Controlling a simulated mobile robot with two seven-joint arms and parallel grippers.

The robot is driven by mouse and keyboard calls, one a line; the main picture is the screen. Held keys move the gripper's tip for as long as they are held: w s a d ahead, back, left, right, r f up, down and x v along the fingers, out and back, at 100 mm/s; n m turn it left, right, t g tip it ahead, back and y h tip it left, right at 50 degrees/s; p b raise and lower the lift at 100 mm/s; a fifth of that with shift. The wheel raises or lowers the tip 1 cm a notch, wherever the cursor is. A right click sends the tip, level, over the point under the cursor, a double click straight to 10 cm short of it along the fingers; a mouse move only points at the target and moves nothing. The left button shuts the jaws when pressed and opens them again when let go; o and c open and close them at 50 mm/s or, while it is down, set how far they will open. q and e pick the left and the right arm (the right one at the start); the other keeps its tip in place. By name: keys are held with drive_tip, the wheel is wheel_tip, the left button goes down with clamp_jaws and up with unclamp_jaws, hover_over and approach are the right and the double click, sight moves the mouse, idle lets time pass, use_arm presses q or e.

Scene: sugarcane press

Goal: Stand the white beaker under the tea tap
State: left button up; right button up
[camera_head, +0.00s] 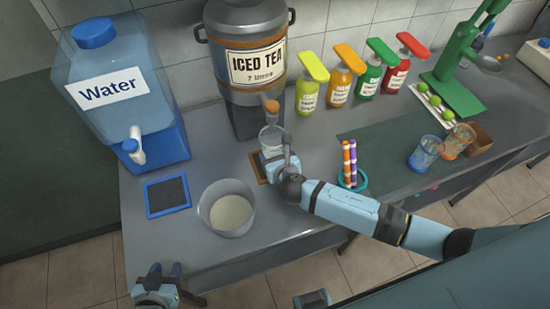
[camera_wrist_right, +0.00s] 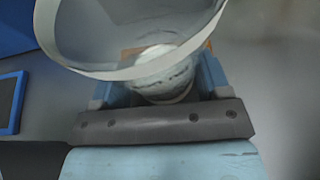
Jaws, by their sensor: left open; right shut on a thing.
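The white beaker (camera_head: 271,137), see-through with a white rim, is upright below the orange tea tap (camera_head: 271,108) of the iced tea urn (camera_head: 248,45). My right gripper (camera_head: 272,156) is shut on it from the front. In the right wrist view the beaker's white rim (camera_wrist_right: 130,73) fills the top, with a finger on each side. An orange-brown mat (camera_head: 257,168) lies under it; I cannot tell whether the beaker's base touches it. My left gripper (camera_head: 166,270) is open and empty beyond the counter's front edge.
The water tank (camera_head: 120,85) stands far left. A teal holder with orange and purple sticks (camera_head: 350,165) is to the right. Several syrup bottles line the back wall.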

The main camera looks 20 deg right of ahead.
drive_tip(key=shift+f, duration=0.75)
use_arm(q)
drive_tip(key=shift+w+r, duration=0.1)
drive_tip(key=shift+r, duration=0.05)
use_arm(e)
drive_tip(key=shift+f, duration=0.15)
drive_tip(key=shift+f, duration=0.1)
drive_tip(key=o, duration=1.1)
